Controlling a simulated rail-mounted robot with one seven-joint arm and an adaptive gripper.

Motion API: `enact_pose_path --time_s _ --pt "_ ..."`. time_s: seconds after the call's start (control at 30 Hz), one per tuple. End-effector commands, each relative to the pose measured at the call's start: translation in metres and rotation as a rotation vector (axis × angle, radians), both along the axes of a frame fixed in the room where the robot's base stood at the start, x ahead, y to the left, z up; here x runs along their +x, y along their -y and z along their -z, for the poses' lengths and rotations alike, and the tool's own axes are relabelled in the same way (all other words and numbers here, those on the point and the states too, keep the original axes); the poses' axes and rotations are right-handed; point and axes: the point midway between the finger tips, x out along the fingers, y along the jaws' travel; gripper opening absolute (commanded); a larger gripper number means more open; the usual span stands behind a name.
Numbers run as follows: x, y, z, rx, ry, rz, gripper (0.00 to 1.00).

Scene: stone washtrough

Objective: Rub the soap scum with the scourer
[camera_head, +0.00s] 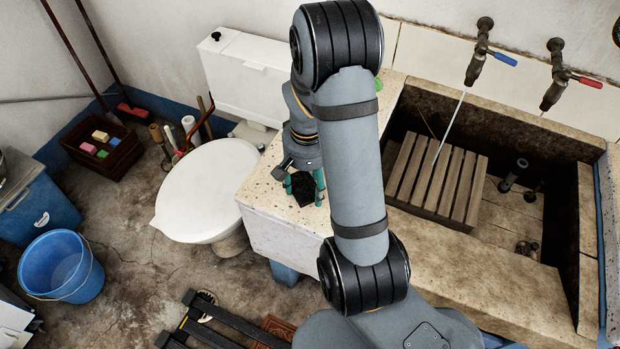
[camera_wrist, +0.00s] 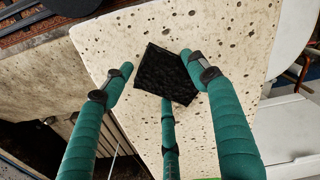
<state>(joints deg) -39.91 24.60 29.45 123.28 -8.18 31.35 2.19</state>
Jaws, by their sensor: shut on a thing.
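My gripper (camera_head: 305,186) has green fingers and is low over the speckled pale stone ledge (camera_head: 275,225) at the left end of the washtrough. It is shut on the scourer (camera_head: 303,191), a black, rough square pad. In the wrist view the scourer (camera_wrist: 168,72) sits between the fingertips of my gripper (camera_wrist: 160,78), tilted slightly, just over or on the ledge (camera_wrist: 225,35); I cannot tell whether it touches. I cannot make out the soap scum in either view; my arm hides part of the ledge.
The trough basin (camera_head: 480,235) with a wooden slatted board (camera_head: 435,180) lies right of the ledge. Two taps, blue-handled (camera_head: 480,55) and red-handled (camera_head: 555,75), are above it; water runs from the blue one. A toilet (camera_head: 205,190) stands close left. A blue bucket (camera_head: 62,265) is on the floor.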

Motion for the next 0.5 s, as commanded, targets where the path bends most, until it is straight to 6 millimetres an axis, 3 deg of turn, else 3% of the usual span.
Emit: enact_pose_path --time_s 0.23,0.37,0.5 --pt "-0.02 -0.005 0.002 0.0 -0.002 0.007 0.16" --pt "-0.018 -0.005 -0.024 0.001 0.005 0.01 0.16" --pt "-0.019 -0.003 -0.036 0.0 0.0 0.01 0.16"
